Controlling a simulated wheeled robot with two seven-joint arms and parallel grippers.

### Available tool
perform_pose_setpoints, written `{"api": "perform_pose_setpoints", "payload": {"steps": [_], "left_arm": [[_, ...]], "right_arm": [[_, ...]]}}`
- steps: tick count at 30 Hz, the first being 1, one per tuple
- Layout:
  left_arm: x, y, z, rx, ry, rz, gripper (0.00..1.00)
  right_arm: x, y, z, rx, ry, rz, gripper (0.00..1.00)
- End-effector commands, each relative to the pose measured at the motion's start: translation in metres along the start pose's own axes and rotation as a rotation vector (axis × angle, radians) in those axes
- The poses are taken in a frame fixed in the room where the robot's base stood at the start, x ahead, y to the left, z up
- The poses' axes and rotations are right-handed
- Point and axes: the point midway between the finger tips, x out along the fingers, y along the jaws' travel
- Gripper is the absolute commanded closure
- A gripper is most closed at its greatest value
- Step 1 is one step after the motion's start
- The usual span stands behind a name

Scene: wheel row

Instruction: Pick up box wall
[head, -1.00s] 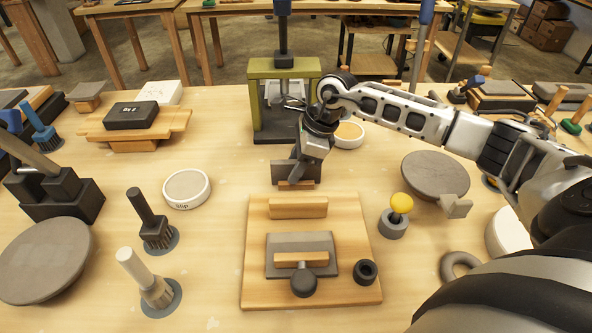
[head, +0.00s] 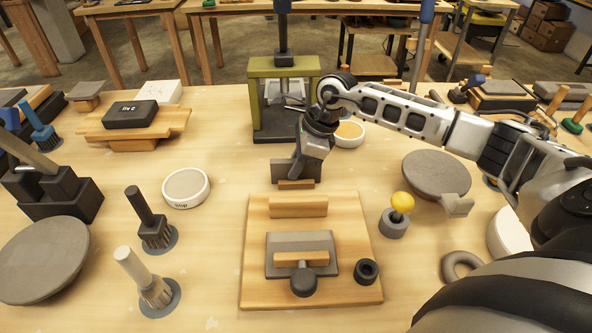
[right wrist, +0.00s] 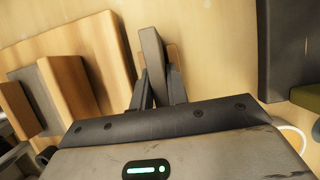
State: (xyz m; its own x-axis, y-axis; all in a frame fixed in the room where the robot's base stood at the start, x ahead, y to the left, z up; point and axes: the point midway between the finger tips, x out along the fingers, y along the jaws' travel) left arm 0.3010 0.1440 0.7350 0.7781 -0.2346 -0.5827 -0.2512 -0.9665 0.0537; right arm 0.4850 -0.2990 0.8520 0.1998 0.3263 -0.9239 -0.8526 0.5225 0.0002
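A dark grey upright slab with a light wood strip at its foot, which looks like the box wall (head: 308,172), stands just behind the wooden board (head: 344,215). My right gripper (head: 296,161) is over it. In the right wrist view the slab (right wrist: 153,58) lies between the two fingers (right wrist: 158,78), and both fingertips appear to touch its sides. The slab seems still at table level; its contact with the table is hidden. My left gripper is not in view.
The board carries a wood block (head: 298,207), a grey plate with a black knob (head: 304,284) and a black ring (head: 366,271). A green press (head: 257,95) stands close behind my gripper. A yellow-topped knob (head: 402,202) is right of the board.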

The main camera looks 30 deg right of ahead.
Motion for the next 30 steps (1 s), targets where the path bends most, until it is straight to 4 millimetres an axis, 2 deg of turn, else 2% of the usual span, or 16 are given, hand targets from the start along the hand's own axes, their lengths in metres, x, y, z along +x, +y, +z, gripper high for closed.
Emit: {"api": "perform_pose_setpoints", "payload": {"steps": [11,17,22,30], "left_arm": [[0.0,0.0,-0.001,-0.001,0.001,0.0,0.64],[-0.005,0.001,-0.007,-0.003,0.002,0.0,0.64],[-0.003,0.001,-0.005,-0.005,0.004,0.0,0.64],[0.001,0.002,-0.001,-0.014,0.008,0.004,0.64]], "right_arm": [[-0.001,0.0,0.001,0.0,-0.001,-0.001,1.0],[-0.009,-0.001,0.004,-0.001,-0.002,-0.003,1.0],[-0.035,-0.001,0.015,-0.004,-0.004,-0.006,1.0],[-0.086,0.051,0.052,-0.01,-0.005,-0.006,1.0]]}}
